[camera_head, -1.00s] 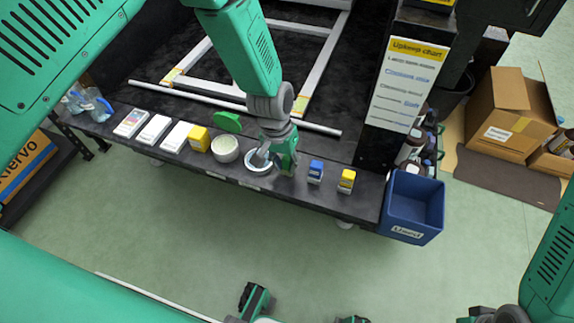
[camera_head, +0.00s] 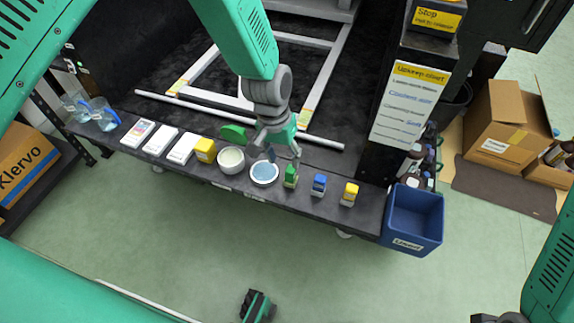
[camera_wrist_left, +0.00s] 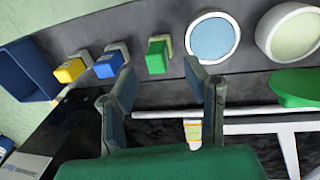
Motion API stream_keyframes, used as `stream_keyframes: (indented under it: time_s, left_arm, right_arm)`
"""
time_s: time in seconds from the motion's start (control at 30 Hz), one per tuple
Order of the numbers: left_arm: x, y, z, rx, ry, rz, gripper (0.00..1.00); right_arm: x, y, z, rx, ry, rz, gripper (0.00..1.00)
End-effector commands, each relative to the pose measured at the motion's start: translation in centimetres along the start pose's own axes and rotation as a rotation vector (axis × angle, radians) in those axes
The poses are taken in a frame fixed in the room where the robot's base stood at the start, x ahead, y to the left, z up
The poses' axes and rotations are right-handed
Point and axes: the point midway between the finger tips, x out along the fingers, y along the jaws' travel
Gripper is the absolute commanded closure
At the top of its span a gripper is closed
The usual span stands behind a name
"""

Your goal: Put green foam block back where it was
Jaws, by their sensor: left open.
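The green foam block (camera_head: 290,172) stands on the dark shelf, between the blue-filled round dish (camera_head: 264,173) and the blue block (camera_head: 318,182). In the left wrist view the green block (camera_wrist_left: 157,56) sits against a small pale holder or base. My left gripper (camera_head: 284,153) is open and empty, just behind and above the green block. In the left wrist view the open fingers (camera_wrist_left: 162,80) spread wide, with the green block beyond the gap and not touched.
A yellow block (camera_head: 349,192) and a blue bin (camera_head: 412,222) stand to the right. A green disc (camera_head: 233,132) lies behind the bowl.

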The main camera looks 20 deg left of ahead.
Motion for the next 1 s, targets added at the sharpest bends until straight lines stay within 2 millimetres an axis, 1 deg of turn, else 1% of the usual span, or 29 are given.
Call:
stream_keyframes:
  time_s: [0.03,0.1,0.2,0.3,0.53,0.57,0.63,0.67,0.77,0.8,0.83,0.87,0.9,0.97,1.0]
  left_arm:
    - [-1.4,0.1,0.0,0.001,0.001,0.0,0.58]
    - [-2.5,0.2,0.0,0.001,0.0,-0.002,0.58]
    - [-3.6,0.2,0.0,0.001,0.0,-0.002,0.58]
    - [-4.2,0.1,0.0,0.001,-0.001,-0.001,0.58]
    - [-4.2,-0.1,0.1,0.001,-0.003,0.002,0.58]
    - [-4.1,-0.3,0.3,0.0,-0.003,0.001,0.58]
    - [-3.0,-1.0,1.3,-0.003,-0.005,-0.008,0.58]
    - [-2.2,-1.6,2.2,-0.005,-0.008,-0.015,0.58]
    - [1.3,-4.3,6.9,-0.009,-0.006,-0.049,0.58]
    - [2.7,-5.6,9.4,-0.01,-0.004,-0.064,0.58]
    - [3.6,-6.5,11.3,-0.008,-0.002,-0.075,0.58]
    - [4.3,-7.5,13.3,-0.006,0.0,-0.085,0.58]
    - [5.0,-8.5,15.8,-0.003,0.004,-0.097,0.58]
    - [5.6,-9.9,19.3,0.003,0.012,-0.113,0.58]
    - [5.7,-10.6,21.4,0.007,0.015,-0.12,0.58]
  right_arm:
    - [-0.6,0.0,0.0,0.0,0.0,0.0,0.38]
    - [-1.0,0.0,-0.1,0.0,0.0,0.0,0.38]
    - [-1.3,0.0,-0.1,0.001,0.0,0.0,0.38]
    - [-1.4,0.0,-0.1,0.001,0.0,0.0,0.38]
    - [-1.4,0.0,-0.1,0.001,0.0,0.0,0.38]
    - [-1.4,0.0,-0.1,0.001,0.0,0.0,0.38]
    - [-1.4,0.0,-0.1,0.001,0.0,0.0,0.38]
    - [-1.4,0.0,-0.1,0.001,0.0,0.0,0.38]
    - [-1.4,0.0,-0.1,0.001,0.0,0.0,0.38]
    - [-1.4,0.0,-0.1,0.001,0.0,0.0,0.38]
    - [-1.4,0.0,-0.1,0.001,0.0,0.0,0.38]
    - [-1.4,0.0,-0.1,0.001,0.0,0.0,0.38]
    - [-1.4,0.0,-0.1,0.001,0.0,0.0,0.38]
    - [-1.4,0.0,-0.1,0.001,0.0,0.0,0.38]
    - [-1.4,0.0,-0.1,0.001,0.0,0.0,0.38]
